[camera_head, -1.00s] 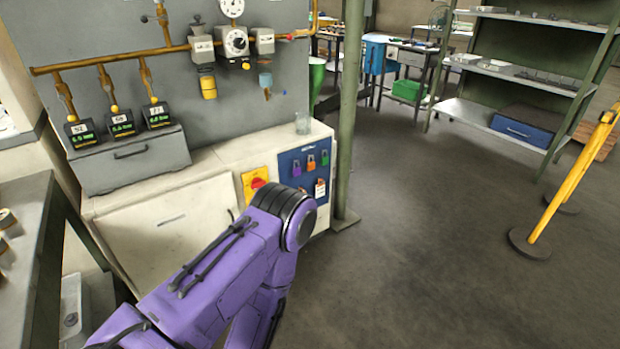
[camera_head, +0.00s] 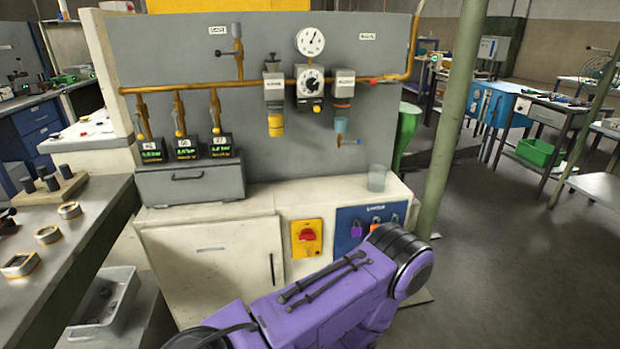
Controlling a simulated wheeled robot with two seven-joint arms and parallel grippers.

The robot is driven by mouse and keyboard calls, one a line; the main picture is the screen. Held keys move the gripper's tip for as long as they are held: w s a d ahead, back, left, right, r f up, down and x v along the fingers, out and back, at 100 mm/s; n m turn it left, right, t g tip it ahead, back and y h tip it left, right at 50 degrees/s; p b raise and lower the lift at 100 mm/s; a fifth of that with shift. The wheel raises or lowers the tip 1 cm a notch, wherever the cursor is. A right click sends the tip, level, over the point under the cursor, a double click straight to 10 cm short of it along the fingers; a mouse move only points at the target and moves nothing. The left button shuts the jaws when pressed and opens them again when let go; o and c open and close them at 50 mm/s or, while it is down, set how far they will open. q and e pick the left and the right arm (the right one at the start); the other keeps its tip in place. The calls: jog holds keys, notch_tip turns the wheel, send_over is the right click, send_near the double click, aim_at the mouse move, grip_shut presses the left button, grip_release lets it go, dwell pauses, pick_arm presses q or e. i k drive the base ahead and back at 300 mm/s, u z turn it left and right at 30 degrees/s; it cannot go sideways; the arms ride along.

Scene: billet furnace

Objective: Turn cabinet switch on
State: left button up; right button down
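The cabinet switch (camera_head: 306,238) is a red rotary handle on a yellow plate, on the front of the cream cabinet (camera_head: 210,262). It sits between the cabinet door and a blue lockout panel (camera_head: 348,243). The handle is small, and I cannot tell its on or off setting. My purple arm comes in from the bottom and reaches rightward in front of the cabinet, below the switch. It covers the lower part of the blue panel. Neither of my grippers shows; the end of the visible arm is cut off or hidden.
A grey panel with a yellow pipe (camera_head: 250,85), gauges and valves rises above the cabinet. A grey box (camera_head: 190,182) and a glass (camera_head: 377,178) stand on top. A workbench (camera_head: 75,235) is at left, a green post (camera_head: 455,120) at right.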

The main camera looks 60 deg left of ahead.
aim_at(307, 234)
jog(key=u, duration=0.55)
jog(key=i, duration=0.85)
jog(key=u, duration=0.7)
